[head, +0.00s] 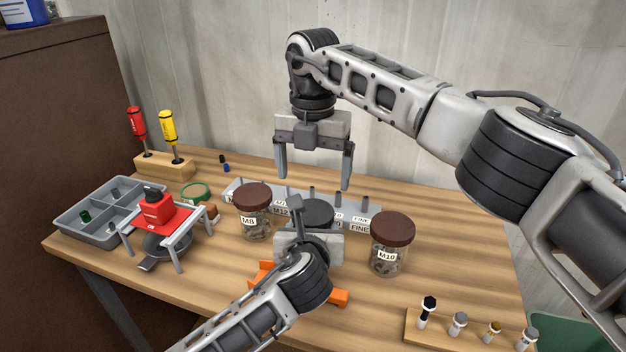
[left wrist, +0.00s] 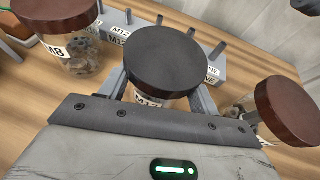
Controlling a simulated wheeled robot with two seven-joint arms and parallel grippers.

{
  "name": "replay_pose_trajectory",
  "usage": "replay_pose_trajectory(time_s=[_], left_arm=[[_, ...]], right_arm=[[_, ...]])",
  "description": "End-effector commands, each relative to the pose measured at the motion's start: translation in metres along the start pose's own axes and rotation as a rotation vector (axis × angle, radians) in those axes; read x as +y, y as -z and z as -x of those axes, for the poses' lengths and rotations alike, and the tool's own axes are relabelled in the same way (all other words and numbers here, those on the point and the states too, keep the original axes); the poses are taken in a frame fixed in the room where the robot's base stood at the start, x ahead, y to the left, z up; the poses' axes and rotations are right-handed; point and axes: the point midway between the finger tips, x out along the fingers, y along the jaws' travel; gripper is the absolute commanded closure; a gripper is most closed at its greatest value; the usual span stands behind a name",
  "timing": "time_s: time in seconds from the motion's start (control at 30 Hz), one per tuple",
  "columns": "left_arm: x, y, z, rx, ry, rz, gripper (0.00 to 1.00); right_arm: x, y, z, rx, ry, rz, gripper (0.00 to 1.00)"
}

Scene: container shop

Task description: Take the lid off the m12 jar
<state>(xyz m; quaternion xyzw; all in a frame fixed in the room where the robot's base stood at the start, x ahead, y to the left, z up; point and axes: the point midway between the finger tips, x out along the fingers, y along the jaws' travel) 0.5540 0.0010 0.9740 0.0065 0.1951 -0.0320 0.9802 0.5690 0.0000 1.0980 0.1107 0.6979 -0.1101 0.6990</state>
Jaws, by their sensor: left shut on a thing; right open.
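The m12 jar (left wrist: 148,100) stands in the middle of the table with a dark grey lid (head: 318,212) on it. In the left wrist view the lid (left wrist: 162,60) fills the centre, with part of the label below it. My left gripper (left wrist: 160,92) is shut on the jar, one finger on each side below the lid. In the head view the left gripper (head: 308,243) hides most of the jar. My right gripper (head: 314,180) is open and empty, pointing down, above and behind the jar, apart from the lid.
The M8 jar (head: 254,220) stands left and the M10 jar (head: 388,250) right, both brown-lidded. A grey labelled rack (head: 362,213) is behind. An orange piece (head: 338,297) lies under my left arm. A red block (head: 156,212) on a stand and a grey tray (head: 97,232) are left.

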Motion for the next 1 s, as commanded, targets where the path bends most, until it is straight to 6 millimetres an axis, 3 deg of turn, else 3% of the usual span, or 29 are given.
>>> replay_pose_trajectory(time_s=[0.5,0.9,1.0], left_arm=[[0.000,0.000,0.000,0.000,-0.001,-0.001,1.00],[0.000,0.000,0.000,0.000,0.000,-0.001,1.00],[0.000,0.000,0.000,0.000,0.000,-0.001,1.00]], right_arm=[[0.000,0.001,-0.070,0.002,0.001,-0.001,0.08],[0.000,0.001,-0.078,0.001,0.001,0.000,0.08],[0.000,0.001,-0.078,0.001,0.001,0.000,0.36]])
